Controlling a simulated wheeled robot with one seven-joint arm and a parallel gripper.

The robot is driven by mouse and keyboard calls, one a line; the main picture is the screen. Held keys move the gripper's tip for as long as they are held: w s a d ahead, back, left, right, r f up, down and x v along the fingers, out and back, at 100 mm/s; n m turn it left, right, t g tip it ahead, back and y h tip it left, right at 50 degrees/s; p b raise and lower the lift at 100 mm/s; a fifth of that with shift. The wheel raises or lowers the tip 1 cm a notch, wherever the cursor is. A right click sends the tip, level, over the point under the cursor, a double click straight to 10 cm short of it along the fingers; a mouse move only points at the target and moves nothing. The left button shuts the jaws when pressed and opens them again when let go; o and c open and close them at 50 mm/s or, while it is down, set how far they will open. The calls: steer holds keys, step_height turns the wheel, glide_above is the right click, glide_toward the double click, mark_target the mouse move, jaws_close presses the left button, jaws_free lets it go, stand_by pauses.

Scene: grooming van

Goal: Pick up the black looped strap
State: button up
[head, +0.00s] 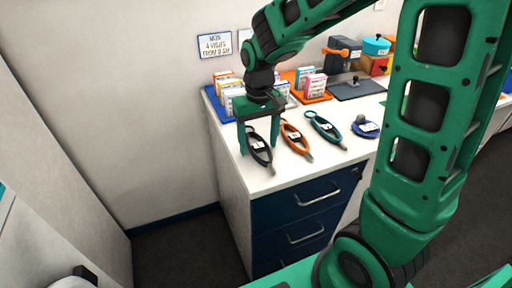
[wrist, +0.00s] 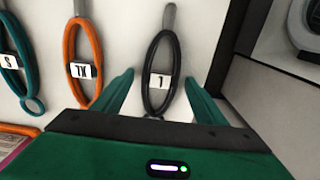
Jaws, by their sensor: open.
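The black looped strap (head: 258,150) lies on the white counter near its left front corner. It is a long narrow loop with a white tag and a grey end. It also shows in the wrist view (wrist: 177,65), between the two fingers of my gripper (wrist: 160,88). My gripper, also in the head view (head: 258,148), is open and points down over the strap. Its fingers stand to either side of the loop, and I see no grip on it. The exact height of the fingertips above the counter is hard to tell.
An orange looped strap (head: 295,138) lies just right of the black one, and a teal strap (head: 324,128) beyond it. Boxes on a blue tray (head: 216,104) stand behind. The counter's front edge is close, above blue drawers (head: 305,198).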

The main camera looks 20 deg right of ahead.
mark_target(258, 145)
steer(key=shift+c, duration=0.6)
steer(key=c, duration=1.1)
steer(key=shift+r, duration=0.1)
steer(key=shift+w+r, duration=0.1)
steer(key=shift+r, duration=0.45)
step_height(258, 145, up, 3)
steer(key=shift+f, duration=0.2)
steer(key=s+a+r, duration=0.6)
steer(key=a+r, duration=0.1)
steer(key=a, duration=0.2)
steer(key=shift+s+a, duration=0.2)
steer(key=shift+a, duration=0.2)
